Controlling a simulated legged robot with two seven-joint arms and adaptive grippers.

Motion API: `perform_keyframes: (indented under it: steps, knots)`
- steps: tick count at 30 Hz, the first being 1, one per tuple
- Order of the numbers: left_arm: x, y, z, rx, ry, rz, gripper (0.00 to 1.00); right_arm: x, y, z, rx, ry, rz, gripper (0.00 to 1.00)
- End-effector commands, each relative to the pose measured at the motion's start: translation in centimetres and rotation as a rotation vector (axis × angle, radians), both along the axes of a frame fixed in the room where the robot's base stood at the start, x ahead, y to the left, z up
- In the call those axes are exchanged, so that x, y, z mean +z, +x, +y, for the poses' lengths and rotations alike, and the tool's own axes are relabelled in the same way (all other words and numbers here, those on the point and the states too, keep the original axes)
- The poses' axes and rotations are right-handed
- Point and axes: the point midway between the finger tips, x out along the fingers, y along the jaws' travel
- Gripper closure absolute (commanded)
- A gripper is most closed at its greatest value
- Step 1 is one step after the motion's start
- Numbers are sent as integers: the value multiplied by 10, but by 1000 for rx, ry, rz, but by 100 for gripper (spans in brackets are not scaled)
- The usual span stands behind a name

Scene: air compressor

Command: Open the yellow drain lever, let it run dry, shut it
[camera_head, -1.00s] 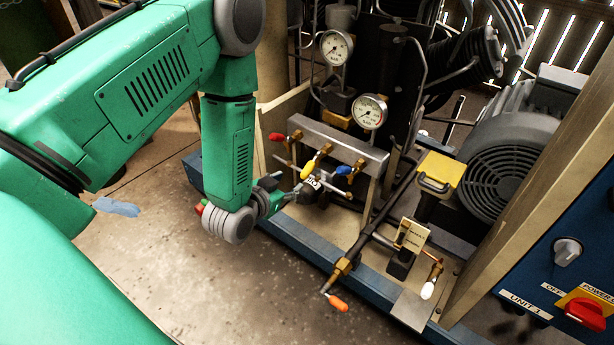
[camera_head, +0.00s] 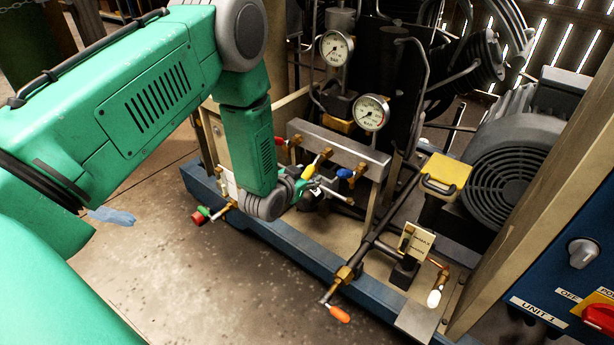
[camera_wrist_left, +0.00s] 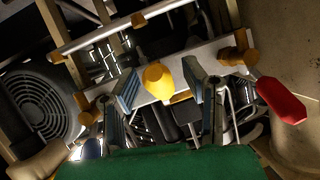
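The yellow drain lever (camera_head: 310,171) sits in the middle of a row of valves on a metal manifold. It also shows in the left wrist view (camera_wrist_left: 158,82), where its handle lies between my two fingers. My left gripper (camera_head: 321,184) is at the lever, just below and beside it. In the left wrist view the gripper (camera_wrist_left: 163,88) is open, with one finger on each side of the handle and a gap showing on both sides. The lever's valve body is partly hidden by the gripper. My right gripper does not show.
A red lever (camera_head: 282,140) and a blue lever (camera_head: 345,173) flank the yellow one closely. Two gauges (camera_head: 336,47) stand above the manifold (camera_head: 345,148). An orange lever (camera_head: 340,314) and a white lever (camera_head: 434,298) are lower right.

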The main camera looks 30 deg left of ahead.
Motion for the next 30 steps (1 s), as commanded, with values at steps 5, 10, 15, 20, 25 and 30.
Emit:
perform_keyframes:
  steps: [5,10,15,20,25,30]
  knots:
    - [0,0,0,0,0,0,100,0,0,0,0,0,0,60]
    - [1,0,0,-1,0,4,100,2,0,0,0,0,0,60]
    - [5,-1,0,-1,4,40,100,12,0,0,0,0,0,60]
    - [13,-3,0,-2,11,120,100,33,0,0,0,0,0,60]
    - [23,-5,0,-2,22,252,100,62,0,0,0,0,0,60]
    - [32,-6,0,-3,36,410,100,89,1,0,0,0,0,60]
